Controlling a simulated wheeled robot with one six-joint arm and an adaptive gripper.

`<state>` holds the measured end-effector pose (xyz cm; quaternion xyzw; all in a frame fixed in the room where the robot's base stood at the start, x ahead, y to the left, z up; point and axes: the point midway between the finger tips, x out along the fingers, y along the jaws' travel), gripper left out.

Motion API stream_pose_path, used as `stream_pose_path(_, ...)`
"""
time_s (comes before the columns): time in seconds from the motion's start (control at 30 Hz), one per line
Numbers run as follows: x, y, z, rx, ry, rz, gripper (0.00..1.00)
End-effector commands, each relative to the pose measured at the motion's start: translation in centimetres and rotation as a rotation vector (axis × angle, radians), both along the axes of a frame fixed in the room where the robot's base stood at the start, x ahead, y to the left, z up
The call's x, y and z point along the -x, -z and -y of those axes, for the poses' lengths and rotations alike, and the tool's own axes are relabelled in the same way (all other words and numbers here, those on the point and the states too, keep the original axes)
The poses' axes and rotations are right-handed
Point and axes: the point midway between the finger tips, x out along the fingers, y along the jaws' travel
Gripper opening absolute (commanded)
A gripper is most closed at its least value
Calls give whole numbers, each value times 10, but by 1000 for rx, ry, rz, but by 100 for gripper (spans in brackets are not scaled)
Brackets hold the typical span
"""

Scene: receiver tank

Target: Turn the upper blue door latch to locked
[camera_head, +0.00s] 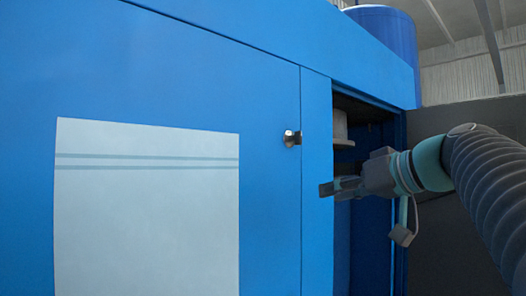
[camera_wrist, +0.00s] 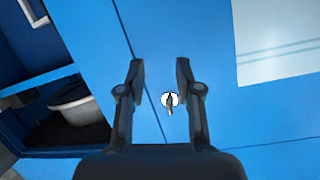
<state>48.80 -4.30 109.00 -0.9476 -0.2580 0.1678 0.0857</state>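The upper latch (camera_head: 292,138) is a small metal knob near the right edge of the large blue door (camera_head: 270,200). In the wrist view the latch (camera_wrist: 170,101) shows as a pale disc with a dark tab, between the fingers and nearer the right one. My gripper (camera_head: 326,189) is in front of the blue frame strip, right of and below the latch in the head view. In the wrist view my gripper (camera_wrist: 160,75) has its two fingers apart with nothing held between them. I cannot tell from the frames whether the latch is locked.
A pale panel (camera_head: 145,210) with two stripes is on the door. An open compartment (camera_head: 372,120) right of the frame strip holds a grey round object (camera_head: 340,125); it also shows in the wrist view (camera_wrist: 75,112). A blue cylinder (camera_head: 385,30) stands behind the cabinet top.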

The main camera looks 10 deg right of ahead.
Motion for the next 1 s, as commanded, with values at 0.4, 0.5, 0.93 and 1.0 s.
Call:
stream_pose_path(0.4, 1, -113, 41, 59, -96, 374, 34)
stream_pose_path(0.5, -4, -114, 36, 60, -99, 378, 34)
stream_pose_path(0.93, -56, -115, -3, 59, -100, 374, 34)
stream_pose_path(1.0, -66, -115, -11, 59, -101, 374, 34)
